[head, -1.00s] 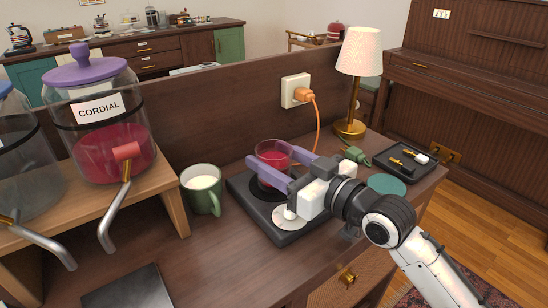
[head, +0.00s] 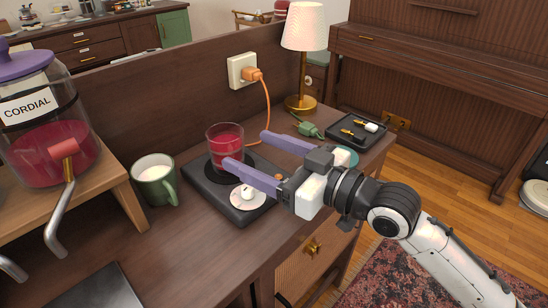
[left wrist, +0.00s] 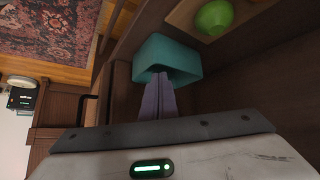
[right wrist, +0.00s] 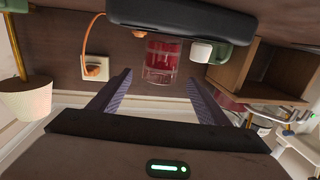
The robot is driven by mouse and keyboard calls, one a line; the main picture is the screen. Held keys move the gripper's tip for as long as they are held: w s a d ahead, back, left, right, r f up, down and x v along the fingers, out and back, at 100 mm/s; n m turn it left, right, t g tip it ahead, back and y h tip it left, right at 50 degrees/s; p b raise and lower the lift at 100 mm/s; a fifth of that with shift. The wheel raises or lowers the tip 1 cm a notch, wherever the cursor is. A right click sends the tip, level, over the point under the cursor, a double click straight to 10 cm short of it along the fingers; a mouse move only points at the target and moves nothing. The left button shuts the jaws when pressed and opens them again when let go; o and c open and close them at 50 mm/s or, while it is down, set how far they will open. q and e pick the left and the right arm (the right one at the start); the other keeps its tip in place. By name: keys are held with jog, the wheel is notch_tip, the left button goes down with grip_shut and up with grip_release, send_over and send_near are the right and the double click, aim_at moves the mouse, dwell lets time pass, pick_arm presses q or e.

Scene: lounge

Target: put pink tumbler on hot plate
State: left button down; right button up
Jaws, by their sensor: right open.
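The pink tumbler (head: 226,136), a clear glass with red-pink liquid, stands upright on the rear part of the black hot plate (head: 238,219). The right wrist view shows the tumbler (right wrist: 161,66) upside down against the hot plate (right wrist: 180,28), beyond and between the fingers. My right gripper (head: 246,149) is open and empty, its purple fingers pointing at the tumbler from the right and apart from it. My left gripper is outside the head view; in the left wrist view its fingers (left wrist: 158,80) are together with nothing visible between them.
A green mug (head: 154,180) stands left of the hot plate, beside the cordial dispenser (head: 45,125) on its wooden stand. An orange plug (head: 252,74) is in the socket.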

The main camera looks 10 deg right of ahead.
jog(key=shift+v, duration=2.05)
